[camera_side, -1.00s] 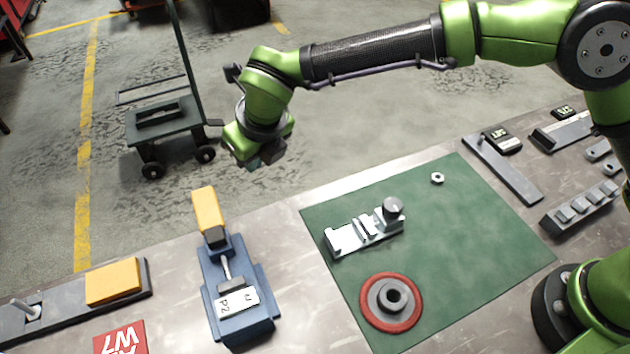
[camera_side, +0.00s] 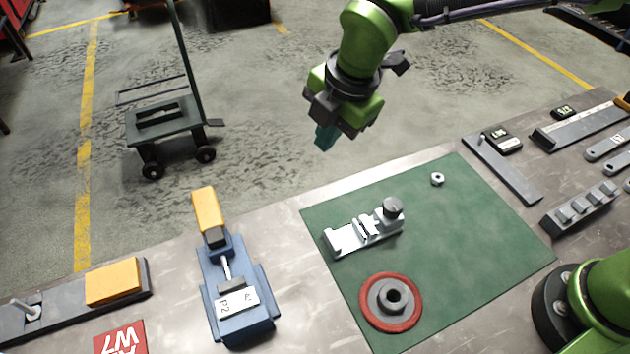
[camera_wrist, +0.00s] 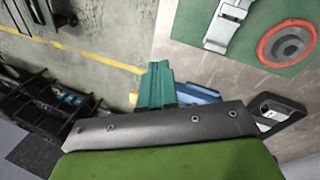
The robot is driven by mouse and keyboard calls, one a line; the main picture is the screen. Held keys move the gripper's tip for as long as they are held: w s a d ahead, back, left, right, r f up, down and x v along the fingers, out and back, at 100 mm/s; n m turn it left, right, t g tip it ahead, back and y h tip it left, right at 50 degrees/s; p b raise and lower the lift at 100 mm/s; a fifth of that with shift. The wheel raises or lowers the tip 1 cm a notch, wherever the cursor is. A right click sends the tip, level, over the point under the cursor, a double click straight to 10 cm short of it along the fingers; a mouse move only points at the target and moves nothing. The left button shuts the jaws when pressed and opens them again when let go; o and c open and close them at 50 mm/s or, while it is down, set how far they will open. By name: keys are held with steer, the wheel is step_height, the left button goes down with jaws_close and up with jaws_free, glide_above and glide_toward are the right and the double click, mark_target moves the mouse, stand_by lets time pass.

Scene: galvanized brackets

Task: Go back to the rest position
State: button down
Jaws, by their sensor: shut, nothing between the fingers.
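My gripper (camera_side: 325,137) is in the upper middle of the side view, raised in the air beyond the far edge of the bench. Its teal fingers are together and hold nothing. In the wrist view the fingers (camera_wrist: 157,84) also show closed and empty. A galvanized bracket (camera_side: 345,240) with a clamp and a round knob lies on the green mat (camera_side: 470,260), below and to the right of my gripper. The bracket shows in the wrist view at the top (camera_wrist: 224,25).
A red ring with a grey flanged part (camera_side: 393,300) and a nut (camera_side: 437,179) lie on the mat. A blue clamp fixture (camera_side: 235,290) with a yellow handle stands left of it. Tools and blocks line the right. A cart (camera_side: 165,125) stands on the floor.

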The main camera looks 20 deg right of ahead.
steer(key=s+d+r+m+t, duration=0.1)
steer(key=s+d+r+m, duration=0.1)
steer(key=s+d+m, duration=0.3)
steer(key=s+d+r+m+t, duration=0.2)
steer(key=s+d+m, duration=0.3)
steer(key=d+m, duration=0.7)
steer(key=s+d+r+m+t, duration=0.1)
steer(key=s+d+r+m, duration=0.2)
steer(key=d+m, duration=0.6)
steer(key=shift+s+d+y, duration=0.15)
steer(key=shift+s+y, duration=0.15)
steer(key=shift+s, duration=0.6)
